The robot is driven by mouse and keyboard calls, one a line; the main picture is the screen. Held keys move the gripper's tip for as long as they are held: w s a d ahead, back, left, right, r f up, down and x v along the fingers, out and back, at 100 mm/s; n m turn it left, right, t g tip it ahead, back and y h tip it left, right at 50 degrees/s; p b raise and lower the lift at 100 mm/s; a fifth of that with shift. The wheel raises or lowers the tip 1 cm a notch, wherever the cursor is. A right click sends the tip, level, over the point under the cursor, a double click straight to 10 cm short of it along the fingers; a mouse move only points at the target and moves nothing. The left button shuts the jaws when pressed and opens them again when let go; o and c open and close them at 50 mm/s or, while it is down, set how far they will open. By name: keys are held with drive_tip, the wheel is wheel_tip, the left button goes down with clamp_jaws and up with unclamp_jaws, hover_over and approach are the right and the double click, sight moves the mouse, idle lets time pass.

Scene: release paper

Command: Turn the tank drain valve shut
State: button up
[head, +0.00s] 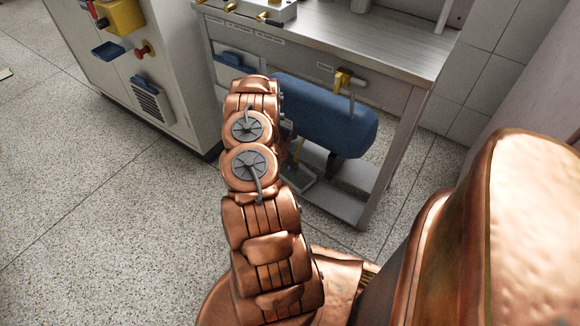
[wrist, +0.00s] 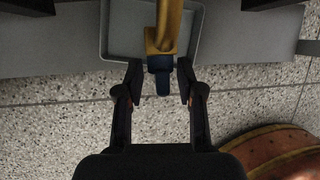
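The blue tank (head: 325,115) lies on its side under the metal bench. In the wrist view the drain valve shows as a brass body (wrist: 163,38) with a short dark blue handle or end (wrist: 161,78). In the head view a bit of brass (head: 298,148) shows below the tank, mostly hidden by my arm. My gripper (wrist: 160,72) is open, one finger on each side of the blue part. A gap shows on both sides, and depth contact cannot be told. My gripper is hidden in the head view.
A grey tray (wrist: 120,35) lies beneath the valve, on the bench's lower shelf. The bench leg (head: 398,160) stands right of the tank. A yellow-handled valve (head: 343,78) sits above the tank. A white cabinet (head: 185,60) stands left. Speckled floor (head: 100,230) is clear.

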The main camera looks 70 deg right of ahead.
drive_tip(key=shift+c, duration=0.3)
clamp_jaws()
idle(2.0)
drive_tip(key=shift+o, duration=0.3)
unclamp_jaws()
drive_tip(key=v, duration=1.2)
drive_tip(key=shift+w, duration=0.1)
